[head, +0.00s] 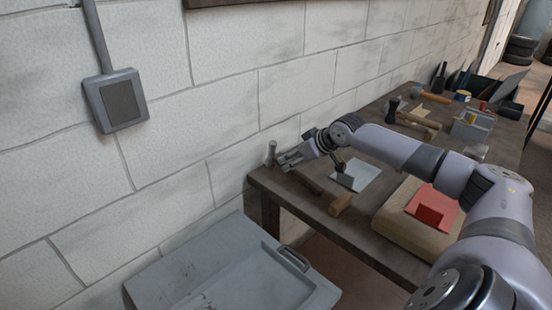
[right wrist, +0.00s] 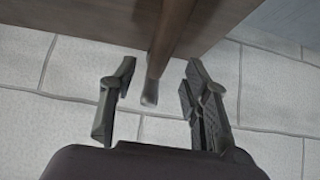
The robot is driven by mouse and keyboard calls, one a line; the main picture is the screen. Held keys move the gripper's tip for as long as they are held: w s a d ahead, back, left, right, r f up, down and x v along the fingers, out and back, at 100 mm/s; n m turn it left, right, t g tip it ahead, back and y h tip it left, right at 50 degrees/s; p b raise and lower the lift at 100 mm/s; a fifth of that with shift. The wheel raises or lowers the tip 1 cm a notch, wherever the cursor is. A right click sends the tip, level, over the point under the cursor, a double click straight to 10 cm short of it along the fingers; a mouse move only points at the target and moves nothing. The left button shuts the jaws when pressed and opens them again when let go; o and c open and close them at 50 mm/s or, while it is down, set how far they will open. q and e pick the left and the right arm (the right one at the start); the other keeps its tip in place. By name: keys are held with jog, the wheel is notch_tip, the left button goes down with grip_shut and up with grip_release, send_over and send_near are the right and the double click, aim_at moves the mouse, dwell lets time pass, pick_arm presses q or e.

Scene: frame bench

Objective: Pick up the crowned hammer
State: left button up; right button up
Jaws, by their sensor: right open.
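A hammer with a grey metal head (head: 271,152) lies at the near left corner of the bench; its brown wooden handle (head: 340,204) runs toward the right. I cannot tell for sure that it is the crowned one. My right gripper (head: 288,159) is over the hammer near its head and hides part of it. In the right wrist view the handle (right wrist: 172,38) and a grey metal end (right wrist: 150,92) show between the open fingers (right wrist: 158,98). No contact is clear. My left gripper is not in view.
The wooden bench (head: 385,238) stands along a white block wall (head: 230,90). A white sheet (head: 365,174), a red piece on a tan block (head: 390,220), and other hammers (head: 418,119) lie farther right. A grey bin (head: 225,275) stands below the bench's left end.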

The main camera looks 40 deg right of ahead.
aim_at(287, 163)
jog(key=shift+p+x, duration=0.7)
jog(key=shift+x, duration=2.6)
jog(key=shift+s+f, duration=0.1)
jog(key=shift+s, duration=0.1)
grip_shut()
jog(key=shift+d, duration=0.1)
